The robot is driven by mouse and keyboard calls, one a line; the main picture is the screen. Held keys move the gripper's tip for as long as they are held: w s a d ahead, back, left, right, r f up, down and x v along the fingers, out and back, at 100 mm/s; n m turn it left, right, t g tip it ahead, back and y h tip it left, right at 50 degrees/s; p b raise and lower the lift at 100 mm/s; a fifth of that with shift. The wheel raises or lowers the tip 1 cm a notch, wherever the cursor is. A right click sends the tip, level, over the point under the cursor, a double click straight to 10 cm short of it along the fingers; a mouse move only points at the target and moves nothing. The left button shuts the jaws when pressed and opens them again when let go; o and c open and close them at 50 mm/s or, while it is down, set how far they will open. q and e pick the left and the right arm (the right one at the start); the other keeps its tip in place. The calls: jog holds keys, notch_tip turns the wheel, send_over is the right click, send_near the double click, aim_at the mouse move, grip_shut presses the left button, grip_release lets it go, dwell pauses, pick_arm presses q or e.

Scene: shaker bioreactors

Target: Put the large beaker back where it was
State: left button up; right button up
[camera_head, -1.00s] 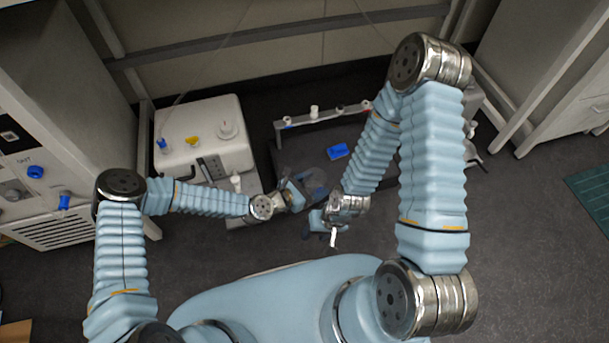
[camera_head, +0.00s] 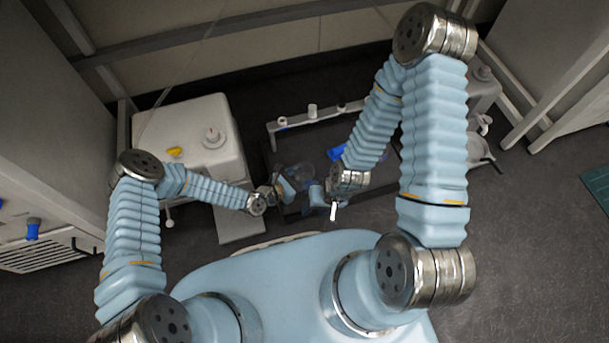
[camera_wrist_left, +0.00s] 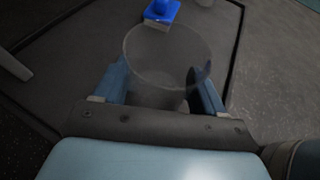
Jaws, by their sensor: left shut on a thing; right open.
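The large beaker (camera_head: 299,172) is clear and see-through, partly hidden by my left gripper (camera_head: 284,189) in the head view. In the left wrist view the beaker (camera_wrist_left: 168,55) stands between the two blue fingers of my left gripper (camera_wrist_left: 160,88), which is shut on it. Its open rim faces the wrist camera. Behind it lies the dark grey platform (camera_wrist_left: 75,50); I cannot tell whether the beaker touches it. My right gripper (camera_head: 328,203) is open and empty, close to the right of the beaker and slightly lower in the picture.
A blue object (camera_head: 337,152) lies on the dark platform beyond the beaker and shows in the left wrist view (camera_wrist_left: 161,10). A grey rail (camera_head: 298,119) with small white pieces runs along the platform's back. A white machine (camera_head: 185,150) stands at the left.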

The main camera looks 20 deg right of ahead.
pick_arm(q)
jog(key=shift+f, duration=0.4)
jog(key=shift+r, duration=0.1)
jog(key=shift+f, duration=0.2)
jog(key=o, duration=1.3)
jog(key=shift+r, duration=0.1)
